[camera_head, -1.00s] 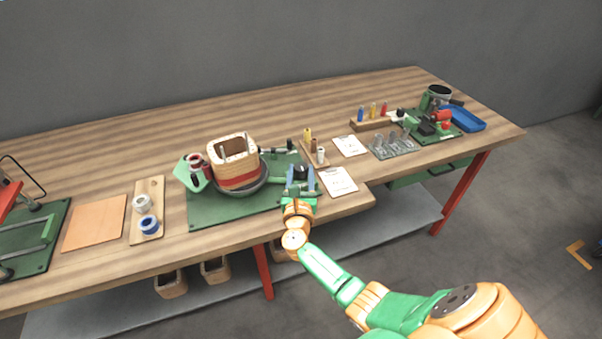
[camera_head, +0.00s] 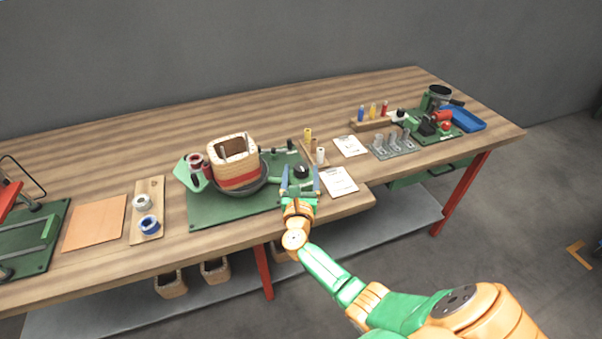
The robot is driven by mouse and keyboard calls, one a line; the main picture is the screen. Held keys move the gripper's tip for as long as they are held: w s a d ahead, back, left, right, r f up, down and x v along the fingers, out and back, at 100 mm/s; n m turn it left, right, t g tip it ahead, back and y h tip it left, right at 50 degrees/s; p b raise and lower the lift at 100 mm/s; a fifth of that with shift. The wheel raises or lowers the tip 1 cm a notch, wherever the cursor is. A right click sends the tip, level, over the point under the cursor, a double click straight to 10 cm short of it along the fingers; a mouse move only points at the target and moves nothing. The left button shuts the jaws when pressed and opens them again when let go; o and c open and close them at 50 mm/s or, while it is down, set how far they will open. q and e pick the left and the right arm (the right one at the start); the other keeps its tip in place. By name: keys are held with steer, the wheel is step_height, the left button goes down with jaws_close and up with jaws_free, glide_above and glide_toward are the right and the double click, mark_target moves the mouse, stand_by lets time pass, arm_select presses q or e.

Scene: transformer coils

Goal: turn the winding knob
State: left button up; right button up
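The winding knob seems to be the small black knob (camera_head: 301,170) at the front right of the green winding base plate (camera_head: 217,211). A coil (camera_head: 235,174) with a tan, square, hollow body and a red band stands on this plate inside a dark ring. My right gripper (camera_head: 300,174) is open, with one blue finger on each side of the black knob in this view. A gap shows between the fingers and the knob; whether they touch it at depth I cannot tell. My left gripper is not in view.
White paper sheets (camera_head: 338,182) lie to the right of the gripper. A wooden board with tape rolls (camera_head: 149,224) lies to the left. A blue tray (camera_head: 467,124) is at the far right. The back of the bench is clear.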

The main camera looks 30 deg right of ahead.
steer(key=v, duration=0.7)
steer(key=shift+a+p, duration=0.1)
steer(key=shift+p, duration=0.3)
